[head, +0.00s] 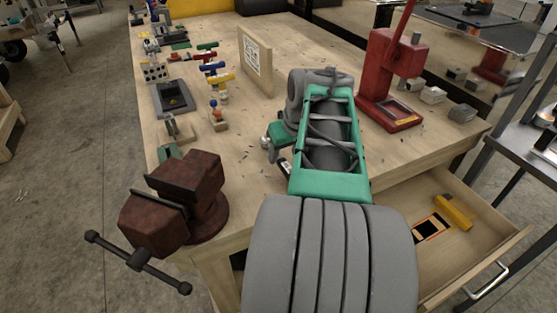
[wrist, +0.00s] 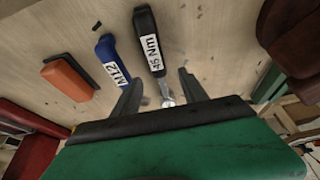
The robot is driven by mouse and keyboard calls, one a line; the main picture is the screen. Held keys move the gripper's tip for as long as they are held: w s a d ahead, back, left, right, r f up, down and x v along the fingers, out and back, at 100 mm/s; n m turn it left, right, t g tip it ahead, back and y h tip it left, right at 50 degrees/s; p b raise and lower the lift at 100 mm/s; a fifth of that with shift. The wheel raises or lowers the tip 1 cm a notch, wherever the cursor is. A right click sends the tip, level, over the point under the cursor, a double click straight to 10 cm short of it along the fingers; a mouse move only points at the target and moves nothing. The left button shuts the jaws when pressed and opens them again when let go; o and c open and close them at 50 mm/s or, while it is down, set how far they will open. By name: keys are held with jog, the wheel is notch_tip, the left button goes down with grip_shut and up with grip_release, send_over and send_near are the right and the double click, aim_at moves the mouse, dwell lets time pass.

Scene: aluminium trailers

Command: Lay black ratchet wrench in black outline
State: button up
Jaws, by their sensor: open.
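A black-handled wrench (wrist: 147,28) with a white "45 Nm" label lies on the light wood surface in the wrist view. Its metal shaft and head run down between the fingers of my gripper (wrist: 160,78). My gripper is open, with one finger on each side of the shaft; I cannot tell whether either touches it. In the head view my arm hides most of this spot. A dark patch (head: 238,260) shows at the left of the open drawer, mostly behind my arm; I cannot tell whether it is the black outline.
A blue "M12" handle (wrist: 108,57) and an orange block (wrist: 68,78) lie left of the wrench. The open drawer (head: 480,228) holds a yellow piece (head: 453,212) and an orange-edged black patch (head: 431,229). A rusty vise (head: 175,205) and a red press (head: 388,75) stand on the bench.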

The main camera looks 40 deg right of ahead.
aim_at(282, 159)
jog(key=x, duration=0.5)
jog(key=shift+w+d, duration=0.1)
jog(key=shift+d, duration=0.05)
jog(key=shift+c, duration=0.5)
grip_shut()
dwell(0.6)
